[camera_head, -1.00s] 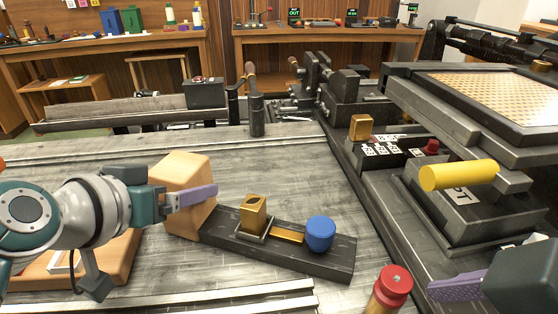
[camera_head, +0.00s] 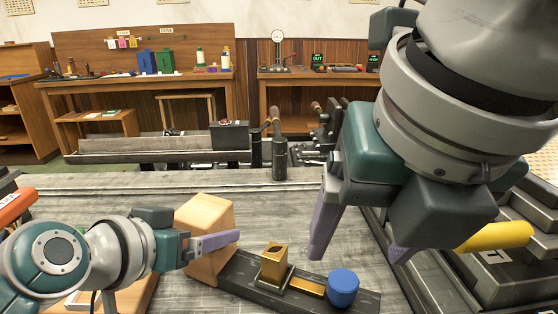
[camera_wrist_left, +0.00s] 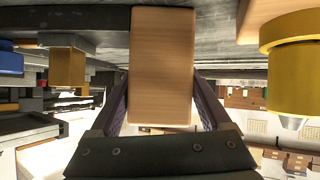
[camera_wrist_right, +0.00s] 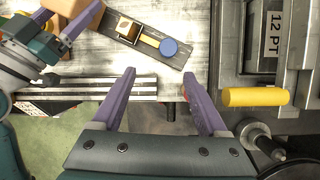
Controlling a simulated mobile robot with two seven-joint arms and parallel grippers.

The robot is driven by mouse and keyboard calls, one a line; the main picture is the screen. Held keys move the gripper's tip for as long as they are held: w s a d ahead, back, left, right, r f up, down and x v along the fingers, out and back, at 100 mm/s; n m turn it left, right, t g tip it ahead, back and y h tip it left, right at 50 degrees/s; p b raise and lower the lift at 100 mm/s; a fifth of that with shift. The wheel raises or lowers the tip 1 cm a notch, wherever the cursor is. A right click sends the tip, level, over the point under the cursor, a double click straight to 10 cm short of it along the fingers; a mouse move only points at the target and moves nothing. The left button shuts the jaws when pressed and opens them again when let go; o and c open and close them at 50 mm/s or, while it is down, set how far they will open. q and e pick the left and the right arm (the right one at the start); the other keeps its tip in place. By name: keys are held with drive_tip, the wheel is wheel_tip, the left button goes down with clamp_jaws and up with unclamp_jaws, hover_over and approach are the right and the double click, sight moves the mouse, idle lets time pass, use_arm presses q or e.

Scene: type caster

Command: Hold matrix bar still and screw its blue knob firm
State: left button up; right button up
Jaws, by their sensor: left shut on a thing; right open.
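The matrix bar (camera_head: 325,298) is a dark flat bar on the grey bench, with a wooden block (camera_head: 206,212) at its left end. It carries an upright brass piece (camera_head: 273,264) and a blue knob (camera_head: 343,286) near its right end. My left gripper (camera_head: 212,246) is shut on the wooden block; the left wrist view shows the block (camera_wrist_left: 162,70) between both fingers. My right gripper (camera_head: 356,254) is open and empty, above and right of the bar. In the right wrist view the knob (camera_wrist_right: 168,47) is beyond the fingertips, apart from them.
A yellow cylinder (camera_head: 497,236) juts from dark machinery on the right, partly behind my right arm. Metal rails (camera_wrist_right: 90,90) run along the bench's near edge. A dark post (camera_head: 279,158) stands at the bench's back. The bench top behind the bar is clear.

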sight(344, 281)
drive_tip(key=shift+n+h, duration=0.3)
drive_tip(key=shift+n, duration=0.1)
drive_tip(key=x, duration=0.8)
drive_tip(key=d+x, duration=0.1)
drive_tip(key=x, duration=0.3)
drive_tip(key=shift+w+r, duration=0.15)
drive_tip(key=shift+w, duration=0.15)
drive_tip(key=shift+c, duration=0.3)
clamp_jaws()
